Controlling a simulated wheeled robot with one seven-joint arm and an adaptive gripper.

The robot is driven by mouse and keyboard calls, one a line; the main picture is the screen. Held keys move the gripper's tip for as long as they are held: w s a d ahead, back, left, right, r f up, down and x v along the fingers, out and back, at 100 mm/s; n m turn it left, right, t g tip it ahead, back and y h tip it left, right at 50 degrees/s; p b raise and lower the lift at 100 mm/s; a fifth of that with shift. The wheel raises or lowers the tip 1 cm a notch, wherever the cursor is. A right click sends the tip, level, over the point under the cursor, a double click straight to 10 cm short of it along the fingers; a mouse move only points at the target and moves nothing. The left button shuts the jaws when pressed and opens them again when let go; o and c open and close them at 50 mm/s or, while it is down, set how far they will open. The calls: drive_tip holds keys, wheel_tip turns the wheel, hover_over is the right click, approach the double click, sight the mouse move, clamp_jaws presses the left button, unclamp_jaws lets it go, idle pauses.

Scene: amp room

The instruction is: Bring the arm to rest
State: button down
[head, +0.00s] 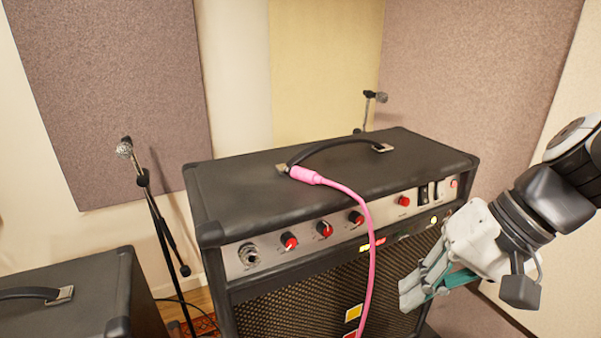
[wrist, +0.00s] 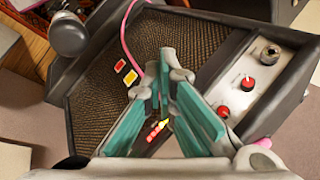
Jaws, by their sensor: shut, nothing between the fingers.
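My gripper (head: 408,297) is in front of the right part of the amplifier's front, at the right of the head view. In the wrist view my gripper (wrist: 164,70) shows its teal-lined fingers pointing at the amplifier's grille. It is shut and empty, and appears apart from the amplifier. My arm (head: 540,200) comes in from the right edge of the head view. The black amplifier (head: 250,193) stands upright. A pink cable (head: 366,230) lies with its plug on the amplifier's top by the handle and hangs down over the front.
The control panel has red knobs (head: 325,229), an input jack (head: 249,255) and switches (head: 431,192). A microphone stand (head: 160,220) is at the left, another microphone (head: 375,96) behind. A second black cabinet (head: 75,300) stands at lower left. Space above the amplifier is clear.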

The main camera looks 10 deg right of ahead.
idle(0.3)
drive_tip(key=s+r+n+t+h, duration=0.1)
drive_tip(key=h, duration=0.1)
drive_tip(key=r+n+t+h, duration=0.1)
drive_tip(key=h, duration=0.1)
drive_tip(key=s+d+r+n+h, duration=0.1)
drive_tip(key=r, duration=0.1)
drive_tip(key=shift+s+r+n+t+h, duration=0.1)
drive_tip(key=shift+s+n+t+h, duration=0.2)
drive_tip(key=shift+n+t+h, duration=0.1)
idle(1.6)
